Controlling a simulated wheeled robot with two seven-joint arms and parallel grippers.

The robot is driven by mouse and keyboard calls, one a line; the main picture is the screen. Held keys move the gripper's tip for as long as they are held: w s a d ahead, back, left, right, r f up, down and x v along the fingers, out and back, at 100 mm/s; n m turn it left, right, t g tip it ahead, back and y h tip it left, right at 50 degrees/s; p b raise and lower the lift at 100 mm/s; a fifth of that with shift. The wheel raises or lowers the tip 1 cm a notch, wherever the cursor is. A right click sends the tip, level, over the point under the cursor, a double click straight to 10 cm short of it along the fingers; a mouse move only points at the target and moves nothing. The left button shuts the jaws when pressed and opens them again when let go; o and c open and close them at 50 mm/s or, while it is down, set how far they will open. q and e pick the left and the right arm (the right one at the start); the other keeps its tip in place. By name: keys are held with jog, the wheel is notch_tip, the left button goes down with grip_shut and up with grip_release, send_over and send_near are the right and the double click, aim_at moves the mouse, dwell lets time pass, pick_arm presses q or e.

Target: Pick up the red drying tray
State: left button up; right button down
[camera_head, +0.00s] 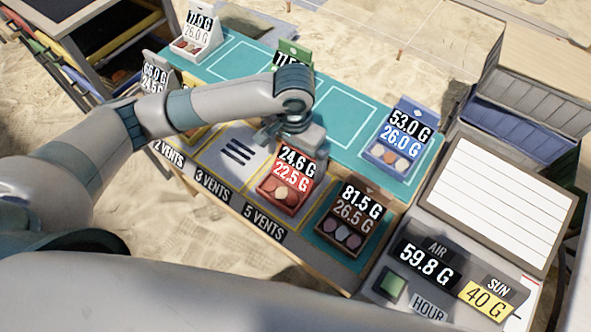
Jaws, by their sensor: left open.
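The red drying tray (272,194) holds small round pieces and carries a sign reading 24.6 G over 22.5 G. It stands at the front of the table, near the middle, beside the 5 VENTS label. My left gripper (268,136) is open, just behind and above the red tray's sign, with its fingers partly hidden by the wrist. It appears apart from the tray, and I see nothing between its fingers. My right gripper is not in view.
A brown tray (337,248) stands close to the right of the red one. A blue tray (398,168) is at the back right, a white tray (187,47) at the back left. A green tray is partly hidden behind my arm. A console (440,215) stands right.

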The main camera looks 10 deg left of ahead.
aim_at(295, 167)
pick_arm(q)
jog(key=shift+f+p, duration=0.3)
jog(key=shift+f, duration=0.3)
jog(key=shift+w+f+p, duration=0.2)
jog(key=shift+f+p, duration=0.25)
jog(key=shift+f, duration=1.55)
jog(key=c, duration=1)
